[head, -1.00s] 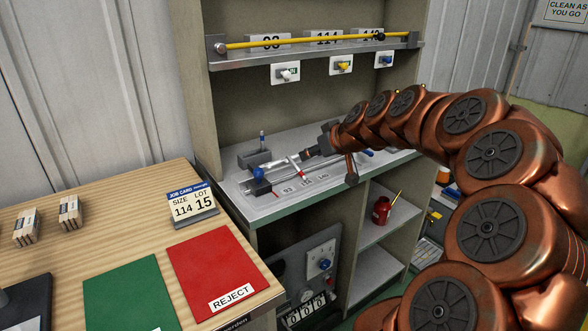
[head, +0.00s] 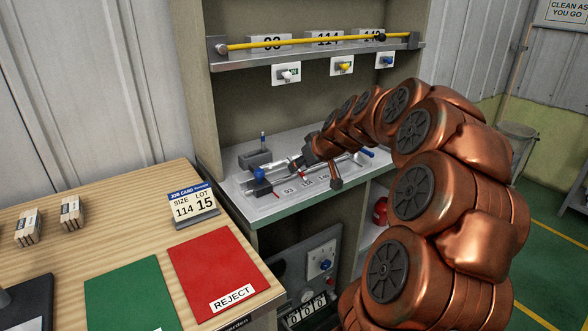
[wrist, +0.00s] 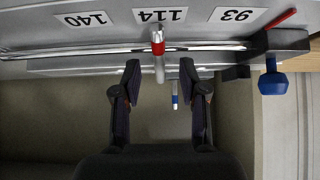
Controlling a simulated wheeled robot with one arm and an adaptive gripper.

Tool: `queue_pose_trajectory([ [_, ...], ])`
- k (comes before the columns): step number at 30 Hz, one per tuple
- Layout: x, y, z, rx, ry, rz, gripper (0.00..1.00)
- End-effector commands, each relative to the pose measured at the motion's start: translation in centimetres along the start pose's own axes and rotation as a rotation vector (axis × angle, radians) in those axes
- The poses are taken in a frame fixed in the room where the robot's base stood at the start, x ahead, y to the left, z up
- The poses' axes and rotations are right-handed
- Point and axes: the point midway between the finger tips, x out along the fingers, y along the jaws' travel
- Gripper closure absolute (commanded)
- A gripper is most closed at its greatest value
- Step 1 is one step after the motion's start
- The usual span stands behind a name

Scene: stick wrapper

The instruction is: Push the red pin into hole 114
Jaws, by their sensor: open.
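A short pin with a red collar (wrist: 157,46) and a pale shaft shows in the wrist view, at the metal rail just by the 114 label (wrist: 160,15). It appears to stand at the hole 114 position; the hole itself is hidden and I cannot tell how deep the pin sits. My gripper (wrist: 160,76) is open, its two dark fingers on either side of the pin's pale shaft, apparently not touching it.
A blue-knobbed stop (wrist: 272,82) sits on the rail beside 93, with a thin red stick (wrist: 282,18) near it. A grey block (head: 255,158) with a blue-tipped post (head: 262,141) stands behind. The yellow rod (head: 300,41) spans the upper shelf. The job card (head: 193,203) reads 114.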

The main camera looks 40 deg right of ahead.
Motion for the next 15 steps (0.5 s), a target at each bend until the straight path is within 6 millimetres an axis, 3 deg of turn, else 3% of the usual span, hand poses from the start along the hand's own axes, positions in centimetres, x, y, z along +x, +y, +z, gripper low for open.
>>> queue_pose_trajectory([
  [6,2.3,0.0,-0.1,0.0,0.002,0.002,0.57],
  [13,2.5,0.1,-0.1,-0.001,0.003,0.003,0.57],
  [15,2.5,0.1,-0.1,-0.001,0.002,0.003,0.64],
])
